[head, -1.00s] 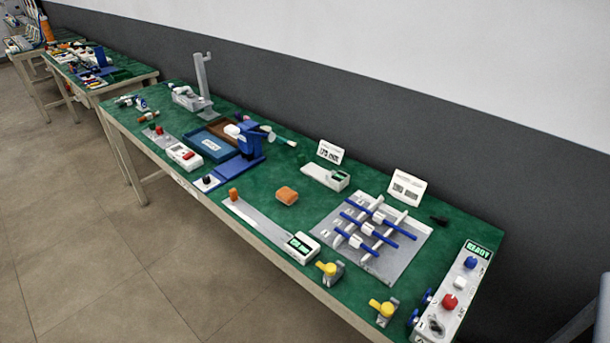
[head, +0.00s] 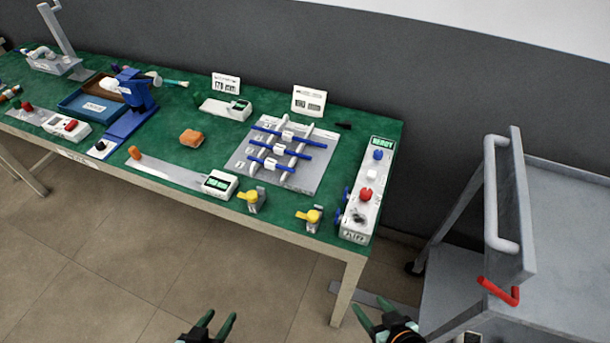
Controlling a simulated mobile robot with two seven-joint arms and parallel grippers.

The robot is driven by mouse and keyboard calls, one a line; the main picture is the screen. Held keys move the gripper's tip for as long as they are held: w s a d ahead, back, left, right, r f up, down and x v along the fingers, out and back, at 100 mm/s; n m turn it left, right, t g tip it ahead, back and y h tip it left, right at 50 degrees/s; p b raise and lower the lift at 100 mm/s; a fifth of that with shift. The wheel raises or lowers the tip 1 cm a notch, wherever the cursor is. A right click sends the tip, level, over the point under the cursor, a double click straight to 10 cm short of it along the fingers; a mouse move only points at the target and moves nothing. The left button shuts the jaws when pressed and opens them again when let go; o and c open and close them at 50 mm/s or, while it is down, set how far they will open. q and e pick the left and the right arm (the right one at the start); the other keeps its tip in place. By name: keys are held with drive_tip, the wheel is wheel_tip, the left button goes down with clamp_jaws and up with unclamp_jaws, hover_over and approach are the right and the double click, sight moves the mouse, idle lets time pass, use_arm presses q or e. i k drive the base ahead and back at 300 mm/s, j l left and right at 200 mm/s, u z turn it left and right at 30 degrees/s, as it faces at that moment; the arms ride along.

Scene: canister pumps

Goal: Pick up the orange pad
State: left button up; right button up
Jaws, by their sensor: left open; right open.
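The orange pad (head: 191,137) is a small rounded block lying flat on the green bench top (head: 215,150), left of the grey rack plate. Nothing touches it. My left gripper (head: 222,322) shows at the bottom edge, open and empty, over the floor in front of the bench. My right gripper (head: 367,312) is also at the bottom edge, open and empty, farther right and near the bench leg. Both are well apart from the pad.
A long grey strip with an orange block (head: 135,153) and a display box (head: 220,184) lies in front of the pad. The rack with blue rods (head: 282,150) is to its right. Yellow-handled valves (head: 252,198) line the front edge. A grey cart (head: 570,220) stands at right.

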sight(193, 139)
drive_tip(key=j+z, duration=0.25)
drive_tip(key=z, duration=0.2)
drive_tip(key=j+z, duration=0.25)
drive_tip(key=z, duration=0.2)
drive_tip(key=j+z, duration=0.2)
drive_tip(key=j, duration=0.25)
drive_tip(key=k+j+z, duration=0.15)
drive_tip(key=j, duration=0.25)
